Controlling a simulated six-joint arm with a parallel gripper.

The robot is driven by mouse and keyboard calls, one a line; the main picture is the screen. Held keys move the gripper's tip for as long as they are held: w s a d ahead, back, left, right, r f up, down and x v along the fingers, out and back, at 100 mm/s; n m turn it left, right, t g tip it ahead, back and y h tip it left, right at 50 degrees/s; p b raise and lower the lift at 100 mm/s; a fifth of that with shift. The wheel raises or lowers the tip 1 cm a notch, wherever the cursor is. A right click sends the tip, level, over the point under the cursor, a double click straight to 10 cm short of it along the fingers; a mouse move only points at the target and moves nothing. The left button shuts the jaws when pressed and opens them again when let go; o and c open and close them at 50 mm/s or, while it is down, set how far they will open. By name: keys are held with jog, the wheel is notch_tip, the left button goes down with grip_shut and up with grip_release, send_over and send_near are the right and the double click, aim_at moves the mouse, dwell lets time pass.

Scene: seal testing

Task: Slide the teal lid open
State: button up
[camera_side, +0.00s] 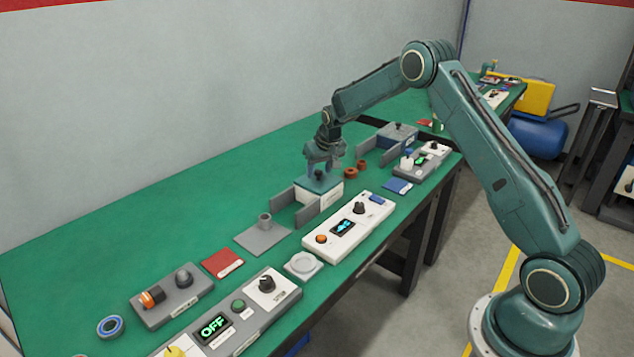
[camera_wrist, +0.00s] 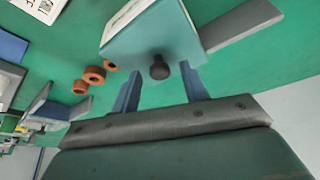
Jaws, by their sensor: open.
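The teal lid (camera_side: 320,182) sits on top of a white box (camera_side: 319,196) between grey side rails on the green bench. A dark round knob (camera_side: 318,174) stands up from the lid. In the wrist view the lid (camera_wrist: 148,42) and its knob (camera_wrist: 159,68) also show. My gripper (camera_side: 321,164) is just above the lid, pointing down. In the wrist view its two blue-grey fingers (camera_wrist: 161,88) are spread apart, one to each side of the knob, with gaps between. The lid covers the top of the box, so I cannot see inside.
Grey rails (camera_side: 282,199) flank the box. Orange-brown rings (camera_side: 351,173) lie to its right. A white control panel (camera_side: 348,227) stands in front. A grey plate with a post (camera_side: 263,238) and a red pad (camera_side: 222,261) lie to the left. The bench behind is clear.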

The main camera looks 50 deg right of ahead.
grip_shut()
jog(key=a, duration=0.9)
jog(key=shift+a, duration=0.4)
grip_release()
jog(key=shift+r, duration=0.1)
